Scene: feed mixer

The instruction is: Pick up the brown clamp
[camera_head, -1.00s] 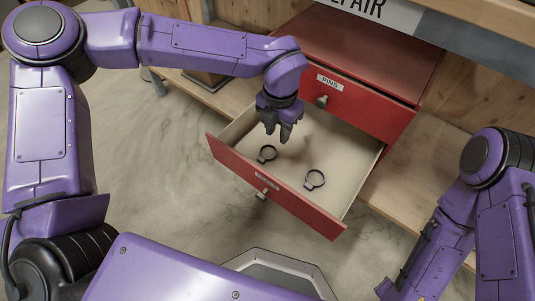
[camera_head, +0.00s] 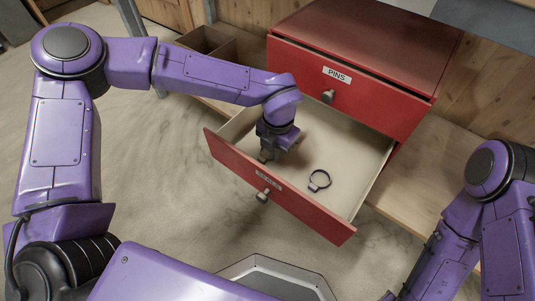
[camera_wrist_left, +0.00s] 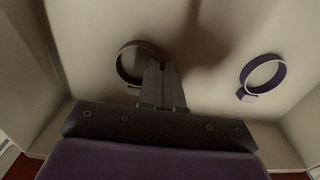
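The brown clamp (camera_wrist_left: 124,66), a thin ring with a small tab, shows in the left wrist view on the pale floor of the open drawer. In the head view my left gripper hides it. My left gripper (camera_head: 266,155) reaches down into the drawer. In the left wrist view its two fingers (camera_wrist_left: 161,66) are close together at the right side of the ring and appear shut on its band. The exact contact is partly hidden. My right gripper is outside the views; only its arm shows at the right.
A purple clamp (camera_head: 319,181) lies in the same drawer to the right; it also shows in the left wrist view (camera_wrist_left: 264,74). The open drawer (camera_head: 300,215) has a red front and raised walls. Above it is a shut red drawer (camera_head: 375,98) labelled PINS. A wooden bin (camera_head: 205,42) stands behind.

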